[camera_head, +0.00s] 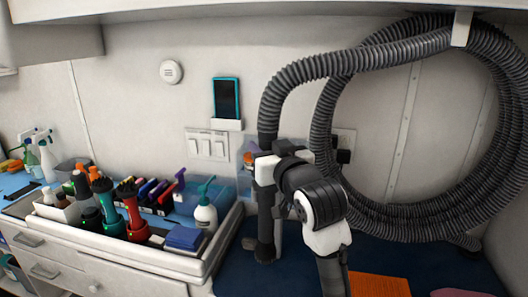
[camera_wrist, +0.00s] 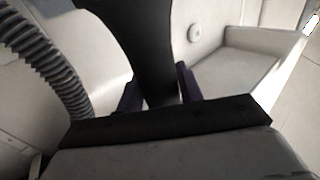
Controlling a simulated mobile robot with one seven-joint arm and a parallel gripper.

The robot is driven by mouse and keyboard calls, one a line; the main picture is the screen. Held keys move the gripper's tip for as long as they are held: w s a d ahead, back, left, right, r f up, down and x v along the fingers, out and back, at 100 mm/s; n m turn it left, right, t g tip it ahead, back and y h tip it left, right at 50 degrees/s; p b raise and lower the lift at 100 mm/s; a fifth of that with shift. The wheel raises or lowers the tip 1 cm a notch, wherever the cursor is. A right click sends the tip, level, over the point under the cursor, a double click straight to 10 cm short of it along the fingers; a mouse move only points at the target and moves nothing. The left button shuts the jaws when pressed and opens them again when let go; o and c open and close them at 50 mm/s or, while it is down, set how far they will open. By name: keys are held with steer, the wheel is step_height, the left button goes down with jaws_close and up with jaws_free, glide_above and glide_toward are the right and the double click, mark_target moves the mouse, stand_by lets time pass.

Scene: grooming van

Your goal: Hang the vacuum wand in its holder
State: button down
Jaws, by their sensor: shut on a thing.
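The black vacuum wand (camera_head: 265,225) hangs nearly upright in front of the back wall, with the ribbed grey hose (camera_head: 312,68) joined to its top. Its lower end has a wider nozzle, low over the dark blue surface. My gripper (camera_head: 266,172) is shut around the upper part of the wand. In the wrist view the wand (camera_wrist: 143,40) passes between the two dark fingers of my gripper (camera_wrist: 160,88), and the hose (camera_wrist: 45,55) runs at the left. I cannot make out the wand's holder for certain; my arm and the wand cover part of the wall.
The hose loops in a big coil on a white wall hook (camera_head: 461,28) at the right. A white-edged tray (camera_head: 185,262) of bottles and brushes stands left of the wand. A pump bottle (camera_head: 205,215) is at its right end. An orange item (camera_head: 380,286) lies at the front.

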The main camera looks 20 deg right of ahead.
steer(key=shift+w+d+r+p, duration=0.1)
steer(key=shift+w+d, duration=0.45)
steer(key=shift+w, duration=0.2)
steer(key=shift+w+d+f+p, duration=0.1)
steer(key=shift+w+d, duration=0.4)
steer(key=shift+w, duration=0.3)
steer(key=shift+w+d+r+p, duration=0.1)
steer(key=shift+w+d, duration=0.45)
steer(key=shift+w, duration=0.2)
steer(key=shift+s+d, duration=0.1)
steer(key=shift+s, duration=0.1)
steer(key=shift+f, duration=0.2)
steer(key=shift+f+b, duration=0.5)
steer(key=shift+c, duration=1)
jaws_free()
